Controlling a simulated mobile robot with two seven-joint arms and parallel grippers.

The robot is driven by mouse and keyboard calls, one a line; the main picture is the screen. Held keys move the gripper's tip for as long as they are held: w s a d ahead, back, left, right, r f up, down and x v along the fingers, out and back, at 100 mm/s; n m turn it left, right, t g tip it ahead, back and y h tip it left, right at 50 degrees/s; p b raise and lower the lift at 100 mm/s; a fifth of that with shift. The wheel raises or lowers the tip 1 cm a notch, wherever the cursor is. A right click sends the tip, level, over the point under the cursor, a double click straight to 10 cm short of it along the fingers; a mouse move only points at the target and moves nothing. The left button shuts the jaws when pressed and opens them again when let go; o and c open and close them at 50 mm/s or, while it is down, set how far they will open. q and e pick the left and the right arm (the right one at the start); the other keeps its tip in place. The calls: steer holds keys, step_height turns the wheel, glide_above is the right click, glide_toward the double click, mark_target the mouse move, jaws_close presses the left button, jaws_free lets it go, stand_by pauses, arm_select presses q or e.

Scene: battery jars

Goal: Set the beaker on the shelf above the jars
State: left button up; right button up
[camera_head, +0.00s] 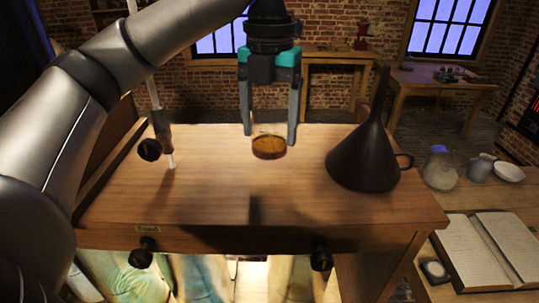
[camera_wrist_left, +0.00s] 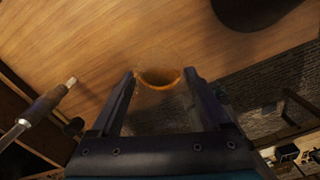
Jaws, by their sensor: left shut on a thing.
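The beaker (camera_head: 269,147) is a small clear glass with amber liquid in its bottom. My left gripper (camera_head: 269,134) points down and is shut on it, one finger on each side. The beaker is over the wooden shelf (camera_head: 210,205) that stands above the jars; I cannot tell whether its base touches the wood. In the left wrist view the beaker (camera_wrist_left: 158,68) shows between the fingertips (camera_wrist_left: 159,76). The greenish glass jars (camera_head: 197,278) show below the shelf's front edge, partly cut off. My right gripper is not in view.
A dark funnel (camera_head: 364,158) stands on the shelf right of the beaker. A rod with a dark knob (camera_head: 150,150) stands at the left. The shelf's front middle is clear. At right, a side table holds an open book (camera_head: 490,245), a flask (camera_head: 440,169) and a bowl (camera_head: 508,171).

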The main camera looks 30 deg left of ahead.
mark_target(270, 156)
arm_select(q)
steer(key=shift+f, duration=3.1)
steer(key=shift+f, duration=0.1)
steer(key=o, duration=1.3)
step_height(270, 156, up, 12)
steer(key=shift+r, duration=0.15)
